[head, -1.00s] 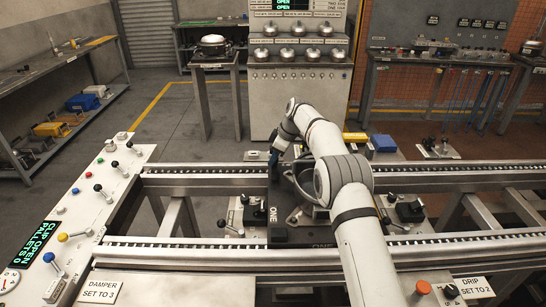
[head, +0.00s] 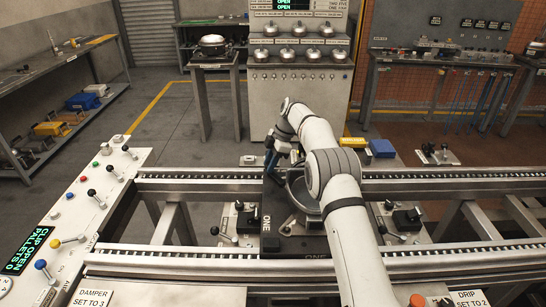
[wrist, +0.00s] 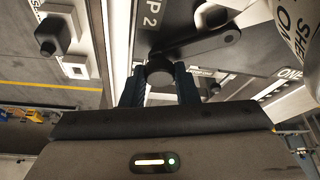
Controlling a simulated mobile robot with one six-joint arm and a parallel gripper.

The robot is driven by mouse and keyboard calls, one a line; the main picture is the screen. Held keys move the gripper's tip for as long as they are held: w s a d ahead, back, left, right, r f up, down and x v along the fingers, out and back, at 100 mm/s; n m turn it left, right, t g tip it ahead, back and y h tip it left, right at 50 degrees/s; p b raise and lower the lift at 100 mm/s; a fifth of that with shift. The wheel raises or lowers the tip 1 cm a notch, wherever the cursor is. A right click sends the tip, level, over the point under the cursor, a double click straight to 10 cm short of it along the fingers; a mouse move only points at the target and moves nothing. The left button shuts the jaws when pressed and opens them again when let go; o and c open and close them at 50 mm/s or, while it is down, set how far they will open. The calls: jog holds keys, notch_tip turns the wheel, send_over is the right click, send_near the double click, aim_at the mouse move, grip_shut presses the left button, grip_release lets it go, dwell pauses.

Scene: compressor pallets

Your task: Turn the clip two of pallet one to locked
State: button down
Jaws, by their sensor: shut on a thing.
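Pallet one (head: 270,242) is a dark plate marked ONE on the rail line, with a silver round body (head: 308,200) on it, partly behind my arm. In the wrist view, clip two is a dark lever (wrist: 207,42) beside the lettering "P 2", running from a round knob up to the right. My gripper (wrist: 160,78) is shut on the lever's dark knob, one finger on each side. In the head view my gripper (head: 271,160) is at the pallet's far left, and the clip is hidden there.
A control panel (head: 75,215) with levers and a green display reading CLIP OPEN, PALLETS 0 stands at left. Rails (head: 200,186) run in front of and behind the pallet. A dark knob block (wrist: 52,35) is left of my fingers. A white lettered body (wrist: 300,35) is close at right.

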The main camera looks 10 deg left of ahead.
jog(key=shift+w+d+r+n+g+p, duration=0.15)
jog(key=shift+n+g+p, duration=0.25)
jog(key=shift+n+p, duration=0.8)
jog(key=shift+p, duration=0.3)
jog(key=shift+w+d+r, duration=0.1)
jog(key=shift+w+d, duration=0.05)
jog(key=shift+d, duration=0.05)
jog(key=c, duration=1.4)
grip_release()
jog(key=shift+o, duration=1.4)
jog(key=p+v, duration=0.6)
jog(key=v, duration=0.1)
jog(key=shift+r, duration=0.3)
